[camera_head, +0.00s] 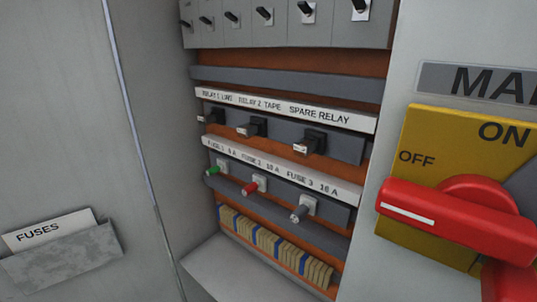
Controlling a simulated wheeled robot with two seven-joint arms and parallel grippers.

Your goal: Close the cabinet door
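The cabinet door (60,130) is the grey panel on the left of the head view. It stands open, swung out to the left, and its inner face shows. A pocket (65,255) on it holds a card (50,229) marked FUSES. The open cabinet (215,268) shows its interior in the middle of the view. Neither of my grippers is in view.
Inside the cabinet are switches (263,15), relays (310,143), fuses (303,208) and tan and blue terminal blocks (275,246). On the right, a red rotary handle (455,218) sticks out from a yellow ON/OFF plate (440,130).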

